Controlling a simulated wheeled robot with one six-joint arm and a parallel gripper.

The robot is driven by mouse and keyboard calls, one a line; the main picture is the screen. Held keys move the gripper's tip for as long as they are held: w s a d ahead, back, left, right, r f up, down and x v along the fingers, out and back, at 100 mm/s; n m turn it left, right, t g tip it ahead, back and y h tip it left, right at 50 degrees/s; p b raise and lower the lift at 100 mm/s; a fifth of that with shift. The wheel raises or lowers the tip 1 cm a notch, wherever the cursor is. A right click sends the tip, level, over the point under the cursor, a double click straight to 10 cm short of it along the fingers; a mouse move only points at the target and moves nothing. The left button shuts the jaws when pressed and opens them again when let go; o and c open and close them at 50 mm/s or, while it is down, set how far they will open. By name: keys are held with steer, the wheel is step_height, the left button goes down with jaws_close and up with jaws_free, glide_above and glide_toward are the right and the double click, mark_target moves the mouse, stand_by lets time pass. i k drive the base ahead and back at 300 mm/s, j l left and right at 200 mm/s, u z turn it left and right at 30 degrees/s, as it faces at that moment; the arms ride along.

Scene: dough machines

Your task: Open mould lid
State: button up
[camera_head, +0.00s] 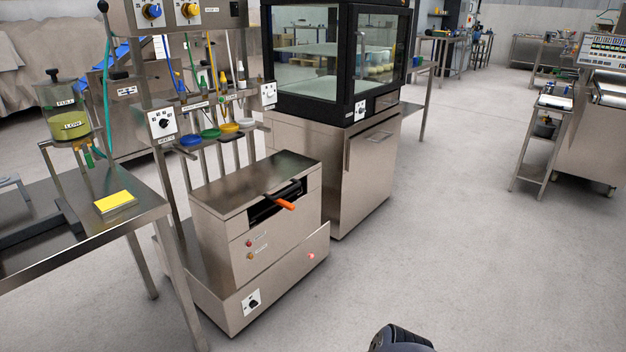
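A low stainless steel machine (262,215) stands in the middle of the view, with a flat closed top (255,181). A dark slot with a black bar and an orange handle (285,204) is in its upper front. I take this to be the mould and its lid, but no label confirms it. The lid looks shut. A dark rounded part of my arm (400,338) shows at the bottom edge, well to the right of and nearer than the machine. My gripper's fingers are not in view.
A steel table (148,206) with a yellow pad (115,202) stands at the left. A dispenser frame (178,230) rises behind the machine's left side. A glass-fronted cabinet (368,165) stands behind right. The floor (450,240) in front and to the right is clear.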

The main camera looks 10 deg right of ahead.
mark_target(226, 197)
steer(key=i+l, duration=0.1)
steer(key=i, duration=0.95)
